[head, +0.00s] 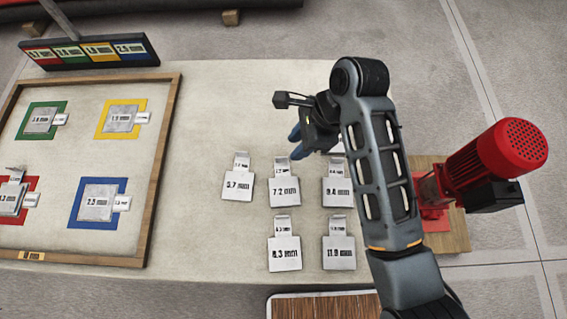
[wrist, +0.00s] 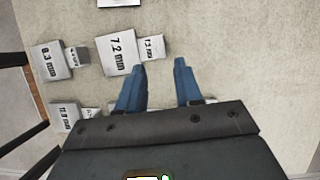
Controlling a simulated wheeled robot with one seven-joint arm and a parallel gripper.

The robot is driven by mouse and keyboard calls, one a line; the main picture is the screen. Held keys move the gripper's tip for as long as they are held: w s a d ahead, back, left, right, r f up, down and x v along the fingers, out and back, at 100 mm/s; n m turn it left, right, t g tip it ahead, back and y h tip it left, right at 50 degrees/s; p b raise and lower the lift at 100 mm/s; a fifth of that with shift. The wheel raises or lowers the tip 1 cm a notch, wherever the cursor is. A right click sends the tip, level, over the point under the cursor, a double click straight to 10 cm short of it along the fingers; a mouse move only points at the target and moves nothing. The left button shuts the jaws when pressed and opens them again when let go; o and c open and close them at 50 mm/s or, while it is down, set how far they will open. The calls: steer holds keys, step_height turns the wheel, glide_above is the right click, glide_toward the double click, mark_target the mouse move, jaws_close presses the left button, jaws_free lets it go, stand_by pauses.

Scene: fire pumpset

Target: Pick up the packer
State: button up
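Several pale packers with small tabs lie flat on the table, labelled 5.7 mm (head: 238,188), 7.2 mm (head: 285,192), about 9.4 mm (head: 337,191), about 8.3 mm (head: 285,254) and 11.9 mm (head: 339,253). The task does not say which one. My gripper (head: 298,142) is over the table, just beyond the 7.2 mm packer's tab. In the wrist view its blue fingers (wrist: 160,66) are apart with bare table between the tips. The 7.2 mm packer (wrist: 117,52) is just left of them there. The 9.4 mm packer is mostly hidden by my gripper in that view.
A wood-framed board (head: 157,150) with green, yellow, blue and red squares holding plates is at left. A labelled colour rack (head: 90,51) stands behind it. A red motor (head: 500,160) on a wooden base is right of my arm. The table's middle is clear.

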mark_target(283, 157)
steer(key=x, duration=0.7)
steer(key=shift+w+a+f, duration=0.15)
steer(key=shift+w+a, duration=0.1)
jaws_close()
